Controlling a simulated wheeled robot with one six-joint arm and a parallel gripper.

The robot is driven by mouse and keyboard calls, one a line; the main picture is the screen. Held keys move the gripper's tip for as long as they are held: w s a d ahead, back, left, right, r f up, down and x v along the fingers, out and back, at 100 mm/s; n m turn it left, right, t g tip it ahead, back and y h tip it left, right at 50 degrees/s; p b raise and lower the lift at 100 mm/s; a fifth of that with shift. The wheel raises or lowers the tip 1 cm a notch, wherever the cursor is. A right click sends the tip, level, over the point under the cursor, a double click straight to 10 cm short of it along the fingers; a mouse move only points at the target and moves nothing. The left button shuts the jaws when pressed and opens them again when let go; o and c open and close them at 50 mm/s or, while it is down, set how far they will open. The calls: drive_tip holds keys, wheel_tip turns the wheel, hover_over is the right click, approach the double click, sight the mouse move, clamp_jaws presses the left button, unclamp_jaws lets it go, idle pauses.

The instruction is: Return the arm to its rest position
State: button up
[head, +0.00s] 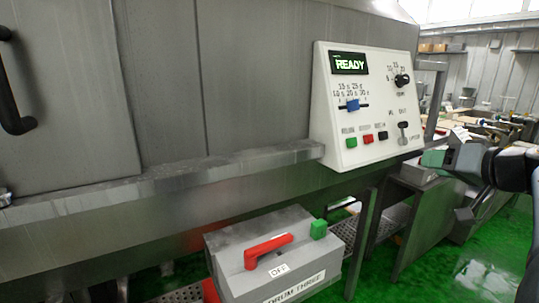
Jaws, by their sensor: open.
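My gripper (447,150) is at the right side of the head view, in front of the area right of the white control panel (350,130). It is open, with a green tip showing on its left, and I see nothing held in it. My black arm (512,169) reaches in from the right edge. The gripper appears apart from the panel in the picture; its exact distance is hard to tell.
Below stands a grey box (235,270) labelled DRUM THREE, with a red handle (268,250) by an OFF label. Green floor (480,265) shows at lower right.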

drive_tip(key=s+a+f+m+g+h, duration=0.1)
drive_tip(key=s+a+f+m+g, duration=0.15)
drive_tip(key=f, duration=0.65)
drive_tip(key=s+a+f+m+g+h, duration=0.15)
drive_tip(key=a+f+g, duration=0.25)
drive_tip(key=f, duration=0.6)
drive_tip(key=s+a+f+n+g+h, duration=0.2)
drive_tip(key=s+a+f+n, duration=0.4)
drive_tip(key=s+a+f, duration=0.3)
drive_tip(key=shift+s+a+f+g, duration=0.3)
drive_tip(key=shift+a+f+g, duration=0.55)
drive_tip(key=shift+a, duration=1.05)
drive_tip(key=shift+f, duration=0.1)
